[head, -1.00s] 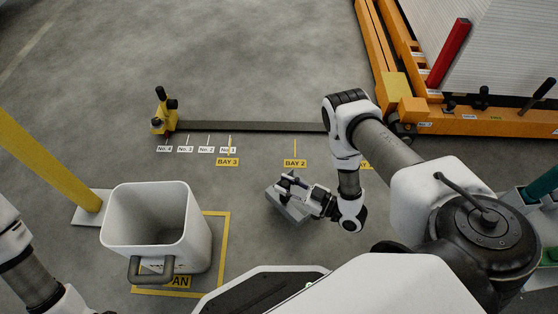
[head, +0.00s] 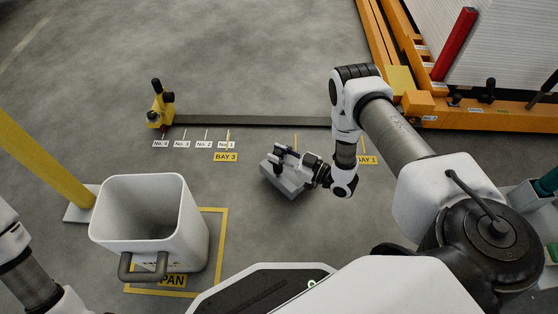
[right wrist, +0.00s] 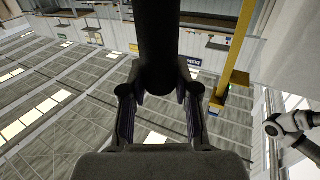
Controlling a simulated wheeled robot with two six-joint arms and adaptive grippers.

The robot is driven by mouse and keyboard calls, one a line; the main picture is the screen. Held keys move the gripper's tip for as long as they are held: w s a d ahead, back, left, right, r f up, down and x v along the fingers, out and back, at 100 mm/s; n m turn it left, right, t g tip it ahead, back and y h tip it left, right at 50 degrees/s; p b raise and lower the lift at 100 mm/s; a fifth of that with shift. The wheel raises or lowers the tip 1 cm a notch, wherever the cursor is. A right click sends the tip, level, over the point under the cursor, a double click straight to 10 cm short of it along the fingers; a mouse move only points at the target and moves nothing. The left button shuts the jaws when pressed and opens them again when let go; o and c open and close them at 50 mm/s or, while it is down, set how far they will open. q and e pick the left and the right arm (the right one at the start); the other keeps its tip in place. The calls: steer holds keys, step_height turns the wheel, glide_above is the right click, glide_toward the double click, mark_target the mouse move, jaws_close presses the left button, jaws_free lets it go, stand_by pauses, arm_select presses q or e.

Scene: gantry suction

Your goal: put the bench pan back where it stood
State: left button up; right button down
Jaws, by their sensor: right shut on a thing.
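My right gripper (head: 284,158) is shut on a dark handle-like part of a grey blocky thing (head: 286,182), over the floor by the bay marks. In the right wrist view a black cylinder (right wrist: 158,45) lies between the fingers. The grey thing is partly hidden by the gripper, and I cannot tell whether it is the bench pan. A white open container (head: 150,220) with a dark handle stands upright at the yellow floor outline (head: 224,240), which has a partly hidden label ending in PAN (head: 172,281). My left arm shows at the left edge, its gripper out of view.
A dark rail (head: 260,121) runs across the floor, with a yellow stop (head: 157,108) at its left end. A yellow post (head: 45,160) stands left of the container. An orange frame (head: 470,118) is at the right. The floor beyond the rail is clear.

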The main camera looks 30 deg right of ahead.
steer(key=shift+f+b, duration=0.95)
steer(key=shift+f, duration=0.5)
steer(key=shift+r, duration=0.1)
steer(key=c, duration=0.9)
jaws_free()
steer(key=shift+o, duration=0.2)
